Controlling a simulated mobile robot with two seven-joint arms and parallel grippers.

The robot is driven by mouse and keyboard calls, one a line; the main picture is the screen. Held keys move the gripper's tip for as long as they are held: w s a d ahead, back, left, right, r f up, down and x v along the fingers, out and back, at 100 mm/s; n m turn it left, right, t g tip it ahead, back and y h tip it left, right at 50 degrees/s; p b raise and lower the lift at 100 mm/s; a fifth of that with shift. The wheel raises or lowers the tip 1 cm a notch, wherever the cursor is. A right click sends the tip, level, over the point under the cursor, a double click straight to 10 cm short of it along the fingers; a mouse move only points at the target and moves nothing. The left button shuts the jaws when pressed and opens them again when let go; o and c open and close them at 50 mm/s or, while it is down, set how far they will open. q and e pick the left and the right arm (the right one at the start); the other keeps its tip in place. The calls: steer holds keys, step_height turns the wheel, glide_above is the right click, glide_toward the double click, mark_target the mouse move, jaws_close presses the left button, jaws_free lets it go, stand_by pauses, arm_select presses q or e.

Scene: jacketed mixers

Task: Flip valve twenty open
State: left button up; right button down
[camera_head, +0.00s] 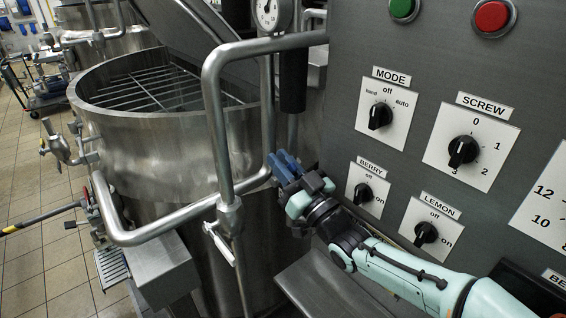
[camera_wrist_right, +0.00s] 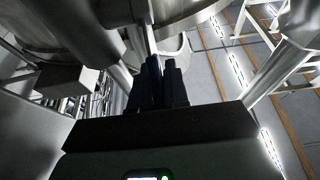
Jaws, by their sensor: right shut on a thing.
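My right gripper (camera_head: 287,168) reaches in from the lower right, beside the bent steel pipe and in front of the kettle. In the right wrist view its dark fingers (camera_wrist_right: 157,80) are shut on a narrow blue handle (camera_wrist_right: 154,66). A thin metal stem runs on from the handle toward the pipework. In the head view the handle is hard to separate from the bluish fingertips. No tag reading twenty shows, and the valve body is not clear. My left gripper is not in view.
The steel kettle (camera_head: 165,130) with a grate stands behind the bent pipe (camera_head: 215,120). A control panel (camera_head: 460,130) with knobs fills the right, close to my right arm. Another small lever valve (camera_head: 228,215) sits on the pipe.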

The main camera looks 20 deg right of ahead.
steer(key=shift+w+a+r+p, duration=0.1)
steer(key=shift+w+r+p, duration=0.05)
steer(key=shift+r+p, duration=0.15)
steer(key=shift+w+f+g, duration=0.15)
steer(key=shift+f+g, duration=0.05)
steer(key=shift+g, duration=0.2)
steer(key=c, duration=1.2)
jaws_free()
steer(key=shift+f, duration=0.1)
